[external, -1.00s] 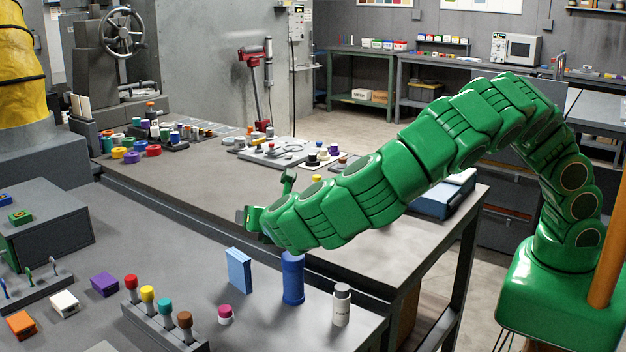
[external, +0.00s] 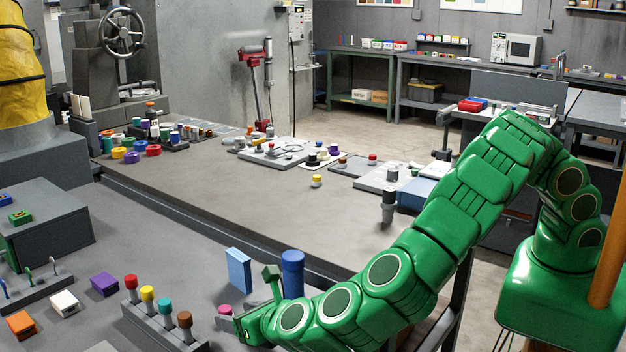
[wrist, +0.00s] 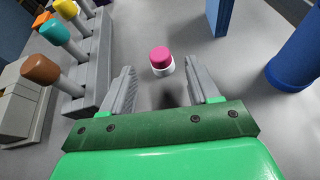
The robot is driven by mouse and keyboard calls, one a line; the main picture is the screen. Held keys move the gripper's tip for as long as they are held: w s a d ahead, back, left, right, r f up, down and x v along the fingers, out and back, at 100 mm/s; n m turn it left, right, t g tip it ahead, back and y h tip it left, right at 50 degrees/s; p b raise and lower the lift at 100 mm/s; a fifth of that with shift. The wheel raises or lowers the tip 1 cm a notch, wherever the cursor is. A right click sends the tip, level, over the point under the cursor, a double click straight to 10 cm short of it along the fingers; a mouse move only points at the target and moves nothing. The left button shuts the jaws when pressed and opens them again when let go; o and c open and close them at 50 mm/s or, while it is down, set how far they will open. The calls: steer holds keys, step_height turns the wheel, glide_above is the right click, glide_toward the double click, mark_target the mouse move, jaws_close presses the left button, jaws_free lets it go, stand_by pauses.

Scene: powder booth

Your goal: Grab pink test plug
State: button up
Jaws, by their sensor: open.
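The pink test plug (wrist: 160,60) has a pink top and a white base. It stands upright on the grey table, and in the wrist view it is centred just beyond the open fingertips. In the external view its pink top (external: 225,309) shows beside my gripper (external: 256,303), with its lower part mostly hidden. My gripper also shows in the wrist view (wrist: 163,80). Its two grey fingers are spread to either side, with nothing held between them.
A grey rack (wrist: 95,85) of plugs with coloured tops stands close on the left. A blue block (external: 238,270) and a blue cylinder (external: 292,274) stand upright to the right in the wrist view. Bare table lies around the pink plug.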

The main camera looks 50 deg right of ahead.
mark_target(230, 313)
steer(key=shift+x, duration=1.85)
steer(key=shift+d, duration=0.1)
steer(key=c, duration=1.1)
